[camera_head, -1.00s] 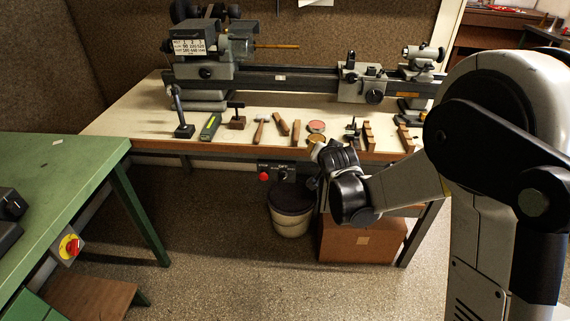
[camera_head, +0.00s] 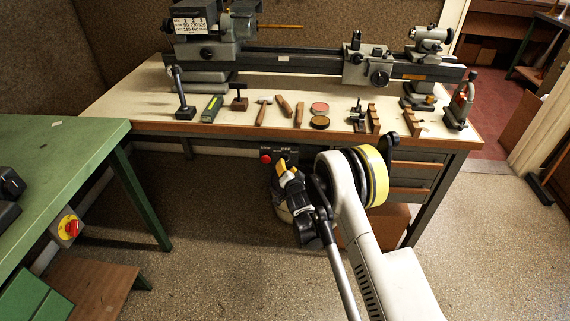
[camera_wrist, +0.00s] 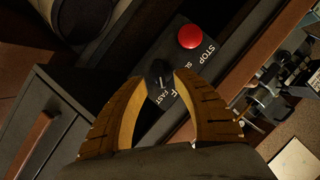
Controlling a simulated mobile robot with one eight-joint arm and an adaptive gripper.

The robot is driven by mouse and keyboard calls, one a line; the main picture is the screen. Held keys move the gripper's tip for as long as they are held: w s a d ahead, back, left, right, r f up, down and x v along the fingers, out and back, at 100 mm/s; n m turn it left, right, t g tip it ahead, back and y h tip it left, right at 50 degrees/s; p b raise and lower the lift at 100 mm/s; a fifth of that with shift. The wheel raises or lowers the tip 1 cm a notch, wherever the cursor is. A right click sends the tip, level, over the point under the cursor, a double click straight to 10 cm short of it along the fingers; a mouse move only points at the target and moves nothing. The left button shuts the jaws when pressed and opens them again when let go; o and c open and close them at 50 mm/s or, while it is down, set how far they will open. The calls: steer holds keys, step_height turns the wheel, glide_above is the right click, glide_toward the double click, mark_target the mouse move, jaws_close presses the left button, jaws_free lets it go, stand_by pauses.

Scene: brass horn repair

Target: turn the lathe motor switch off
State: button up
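The lathe motor switch is a small black rotary knob (camera_wrist: 159,76) on a dark control panel (camera_wrist: 207,85) under the lathe bench's front edge. Lettering including STOP and FAST shows around it in the wrist view; some is covered by a finger. I cannot tell surely which mark the knob points to. My gripper (camera_wrist: 161,84) is open, with its tan, ribbed fingertips on either side of the knob; I cannot tell whether they touch it. In the head view my gripper (camera_head: 288,172) is just in front of the panel and hides part of it.
A red stop button (camera_wrist: 190,36) sits beside the knob. The lathe (camera_head: 300,62) and hand tools are on the bench (camera_head: 150,117) above. Drawers (camera_head: 412,170) are at right. A green table (camera_head: 60,150) with a red-yellow switch (camera_head: 70,227) stands at left.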

mark_target(286, 160)
steer(key=b+x, duration=0.1)
steer(key=x, duration=0.4)
steer(key=shift+w+f, duration=0.1)
steer(key=shift+w, duration=0.1)
jaws_close()
